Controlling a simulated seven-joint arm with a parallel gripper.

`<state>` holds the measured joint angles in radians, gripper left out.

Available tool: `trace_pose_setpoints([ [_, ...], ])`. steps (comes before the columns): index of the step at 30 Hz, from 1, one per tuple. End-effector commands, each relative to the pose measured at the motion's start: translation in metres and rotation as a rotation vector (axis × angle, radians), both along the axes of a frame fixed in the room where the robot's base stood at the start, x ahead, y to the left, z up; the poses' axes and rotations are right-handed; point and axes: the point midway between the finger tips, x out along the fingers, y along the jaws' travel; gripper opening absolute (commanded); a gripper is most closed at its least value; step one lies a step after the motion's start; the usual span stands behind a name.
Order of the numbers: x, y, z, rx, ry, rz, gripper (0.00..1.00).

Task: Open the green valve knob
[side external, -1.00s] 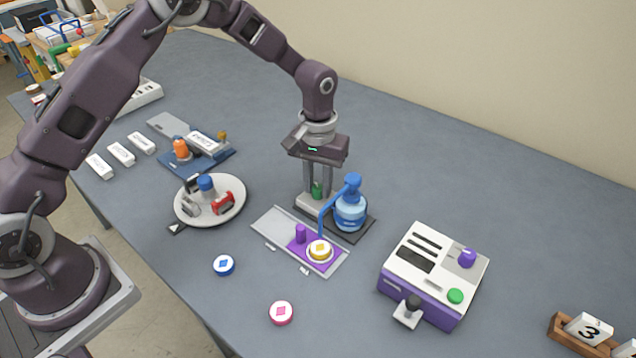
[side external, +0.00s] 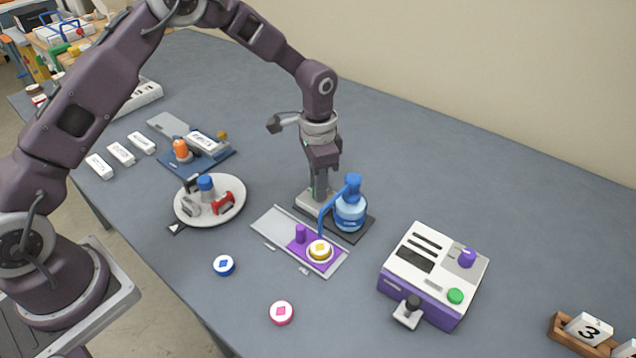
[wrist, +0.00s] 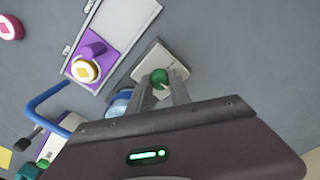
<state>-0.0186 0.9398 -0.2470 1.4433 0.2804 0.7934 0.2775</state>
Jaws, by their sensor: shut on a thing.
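The green valve knob (wrist: 159,77) sits on a light grey block (wrist: 148,62) beside the blue bottle. In the wrist view my gripper (wrist: 163,84) has its fingers on either side of the knob and is shut on it. In the side view my gripper (side external: 317,192) points straight down onto the block and its fingers hide the knob. The blue bottle (side external: 350,211) with its bent blue tube stands just right of the block, on a dark base plate (side external: 361,233).
A grey and purple sliding tray (side external: 272,228) with a yellow-topped disc (side external: 319,250) lies in front. A white and purple machine (side external: 437,262) stands to the right. A round plate (side external: 238,190) with small parts is to the left. Blue (side external: 223,265) and pink (side external: 281,312) discs lie at the front.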

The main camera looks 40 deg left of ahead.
Motion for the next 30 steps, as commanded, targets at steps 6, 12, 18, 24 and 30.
trace_pose_setpoints([
  [6,0.0001,0.0,0.0006,0.001,-0.001,-0.112,0.0],
  [12,0.0002,-0.0001,0.0007,-0.001,-0.001,-0.171,0.0],
  [18,0.0002,-0.0002,0.0007,-0.001,-0.001,-0.194,0.0],
  [24,0.0003,-0.0002,0.0007,0.0,-0.001,-0.196,0.0],
  [30,0.0003,-0.0002,0.0007,0.0,-0.001,-0.196,0.3],
])
